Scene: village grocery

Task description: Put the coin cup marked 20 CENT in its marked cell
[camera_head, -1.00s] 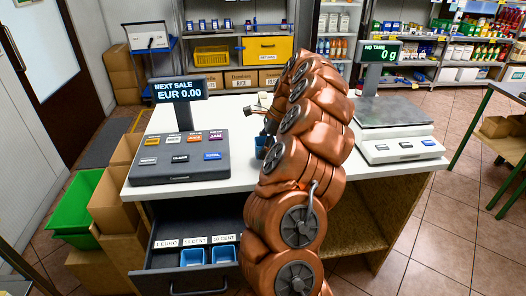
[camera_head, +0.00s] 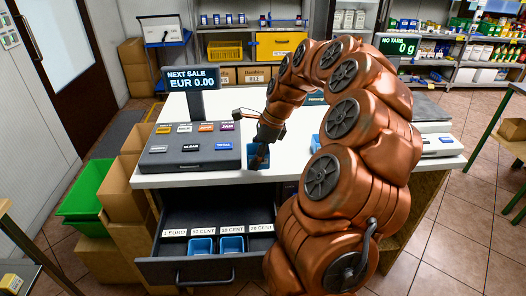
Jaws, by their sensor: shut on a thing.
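My gripper (camera_head: 262,147) is shut on a blue coin cup (camera_head: 258,157) near the front edge of the counter, right of the register. The cup's marking cannot be read. The cash drawer (camera_head: 212,267) is open below, in front of the counter. Its cells have white labels in a row: 1 EURO at left, then CENT labels, whose numbers are small; the rightmost (camera_head: 260,228) looks like 20 CENT. Blue cups stand in the second cell (camera_head: 201,246) and the third cell (camera_head: 232,244). The first cell and the visible part of the rightmost cell look empty.
The register (camera_head: 190,150) stands left of the held cup. Another blue item (camera_head: 315,142) shows on the counter, partly behind my arm. A scale (camera_head: 437,140) stands at right. A green crate (camera_head: 85,190) and cardboard boxes stand left of the drawer.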

